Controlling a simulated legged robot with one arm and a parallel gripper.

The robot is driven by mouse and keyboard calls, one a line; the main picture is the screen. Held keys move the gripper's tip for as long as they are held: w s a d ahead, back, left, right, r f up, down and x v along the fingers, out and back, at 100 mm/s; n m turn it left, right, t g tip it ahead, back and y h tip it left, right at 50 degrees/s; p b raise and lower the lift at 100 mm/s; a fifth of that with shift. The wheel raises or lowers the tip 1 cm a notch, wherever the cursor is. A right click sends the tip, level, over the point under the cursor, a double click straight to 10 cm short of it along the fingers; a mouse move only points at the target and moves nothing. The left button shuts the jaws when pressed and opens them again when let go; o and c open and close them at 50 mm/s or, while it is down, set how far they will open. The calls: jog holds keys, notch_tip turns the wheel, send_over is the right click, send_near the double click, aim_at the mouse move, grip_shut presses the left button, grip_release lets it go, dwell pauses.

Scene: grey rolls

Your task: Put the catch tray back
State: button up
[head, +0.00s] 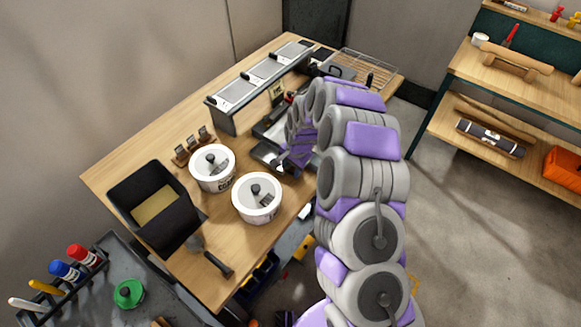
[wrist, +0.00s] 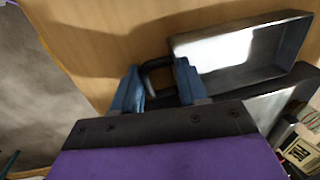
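A shallow metal tray (wrist: 240,48) with a bright inside and dark rim lies on the wooden counter in the wrist view; it looks like the catch tray. A black bent handle (wrist: 158,64) is at its left side. My gripper (wrist: 160,88) has its two blue fingers apart, with the handle at or just beyond the gap between them. I cannot tell whether they touch it. In the head view a dark tray (head: 268,155) shows beside my gripper (head: 286,168), and my arm hides part of that area.
Two white lidded pots (head: 212,168) (head: 257,198) and a black bin (head: 152,208) stand on the counter (head: 115,172) left of my gripper. A long unit with metal lids (head: 262,75) stands behind. A wire rack (head: 365,68) is at the far end.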

jog(key=o, duration=0.3)
jog(key=shift+d+r, duration=0.1)
jog(key=shift+d, duration=0.2)
jog(key=shift+o, duration=0.7)
jog(key=shift+s+a, duration=0.1)
jog(key=shift+a, duration=0.35)
jog(key=shift+d, duration=0.15)
